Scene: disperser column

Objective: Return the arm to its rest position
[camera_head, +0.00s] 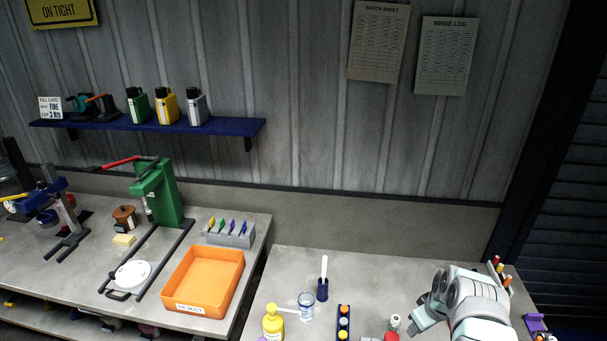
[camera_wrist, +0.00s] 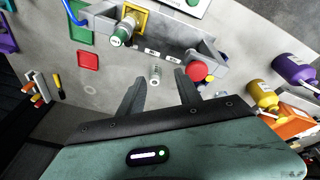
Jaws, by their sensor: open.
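My arm (camera_head: 470,305) is bent over the right counter in the head view, at its right end. In that view the fingertips cannot be made out. In the wrist view my gripper (camera_wrist: 158,90) has its two dark fingers apart, with nothing held between them. A small pale cylinder (camera_wrist: 155,75) stands on the counter beyond the fingertips, in line with the gap. A grey holder (camera_wrist: 172,62) lies beyond the fingers, with a green-ended part (camera_wrist: 122,36) at its left and a red round part (camera_wrist: 196,71) at its right.
A rack with colored pieces (camera_head: 500,272) stands close behind my arm. An orange bin (camera_head: 205,280) is on the left counter. The wall is behind.

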